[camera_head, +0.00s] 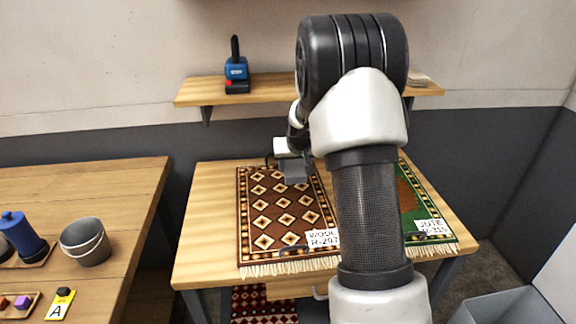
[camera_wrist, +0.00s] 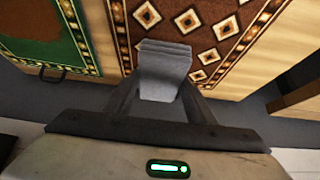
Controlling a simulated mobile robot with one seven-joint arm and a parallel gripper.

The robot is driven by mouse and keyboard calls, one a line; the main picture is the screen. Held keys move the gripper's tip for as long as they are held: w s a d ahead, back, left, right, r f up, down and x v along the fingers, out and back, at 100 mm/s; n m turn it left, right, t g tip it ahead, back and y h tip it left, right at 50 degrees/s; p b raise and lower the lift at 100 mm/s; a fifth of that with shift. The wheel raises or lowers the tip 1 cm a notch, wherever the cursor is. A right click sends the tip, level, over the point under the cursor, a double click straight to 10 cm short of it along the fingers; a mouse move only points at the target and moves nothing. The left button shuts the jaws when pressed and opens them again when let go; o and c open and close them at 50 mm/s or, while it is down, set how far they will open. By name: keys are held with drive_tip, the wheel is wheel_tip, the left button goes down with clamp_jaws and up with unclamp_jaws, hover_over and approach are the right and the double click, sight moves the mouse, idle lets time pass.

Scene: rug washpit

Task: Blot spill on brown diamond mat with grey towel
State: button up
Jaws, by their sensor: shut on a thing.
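The brown diamond mat (camera_head: 262,215) lies flat on the wooden table, with a white label reading WOOL at its front edge. It also shows in the wrist view (camera_wrist: 205,20). My gripper (camera_head: 293,172) is over the upper right part of this mat. It is shut on the grey towel (camera_wrist: 164,66), a folded block between the two fingers, which also shows in the head view (camera_head: 296,170). I cannot tell whether the towel touches the mat. No spill is clearly visible on the mat; my arm and the towel hide part of it.
A green mat (camera_head: 409,205) with a brown patch and a JUTE label lies to the right, partly behind my arm. A wall shelf (camera_head: 275,91) holds a blue tool (camera_head: 236,70). A left bench (camera_head: 125,200) carries a grey bucket (camera_head: 85,241). A grey bin (camera_head: 505,308) stands at lower right.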

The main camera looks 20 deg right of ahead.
drive_tip(key=shift+f+b, duration=2.1)
drive_tip(key=shift+f, duration=1.7)
drive_tip(key=shift+f+b, duration=0.5)
drive_tip(key=shift+f, duration=0.1)
drive_tip(key=shift+s+f, duration=0.1)
drive_tip(key=shift+f, duration=0.1)
drive_tip(key=shift+r, duration=0.1)
drive_tip(key=shift+r+p, duration=1.85)
drive_tip(key=shift+r, duration=1.7)
